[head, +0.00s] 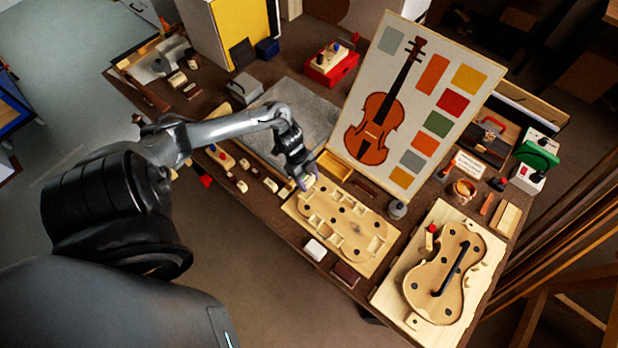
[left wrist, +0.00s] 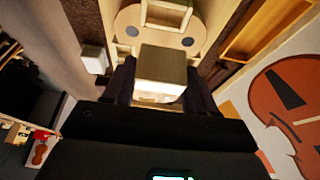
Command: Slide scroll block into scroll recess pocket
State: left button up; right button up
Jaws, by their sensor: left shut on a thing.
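My left gripper (head: 305,182) is over the upper left end of a pale wooden board with several pockets (head: 376,262). In the left wrist view the two dark fingers (left wrist: 161,85) are shut on a pale wooden block (left wrist: 162,64), which I take to be the scroll block. The same board (left wrist: 205,15) shows just beyond the block, with dark round holes. The block hides the part of the board behind it, so I cannot tell whether it touches the board or which pocket is the scroll recess. My right gripper is not in view.
A violin-shaped wooden form on a board (head: 385,294) lies at the right. A poster with a violin (head: 362,70) stands behind the pocket board. A white block (head: 315,249) and a brown block (head: 345,275) lie near the front edge. Small wooden pieces (head: 241,186) lie at the left.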

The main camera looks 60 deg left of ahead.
pick_arm(q)
jog(key=shift+r+p, duration=0.1)
jog(key=shift+p, duration=0.2)
jog(key=b, duration=0.4)
send_over(311, 195)
jog(key=a, duration=0.2)
jog(key=shift+s+d+f, duration=0.15)
jog(key=shift+f, duration=1.3)
jog(key=shift+s+d+f, duration=0.1)
jog(key=shift+f, duration=1.35)
jog(key=shift+p, duration=0.3)
jog(key=shift+f+b, duration=0.8)
jog(key=shift+f, duration=0.25)
jog(key=o, duration=1.1)
jog(key=shift+r, duration=0.1)
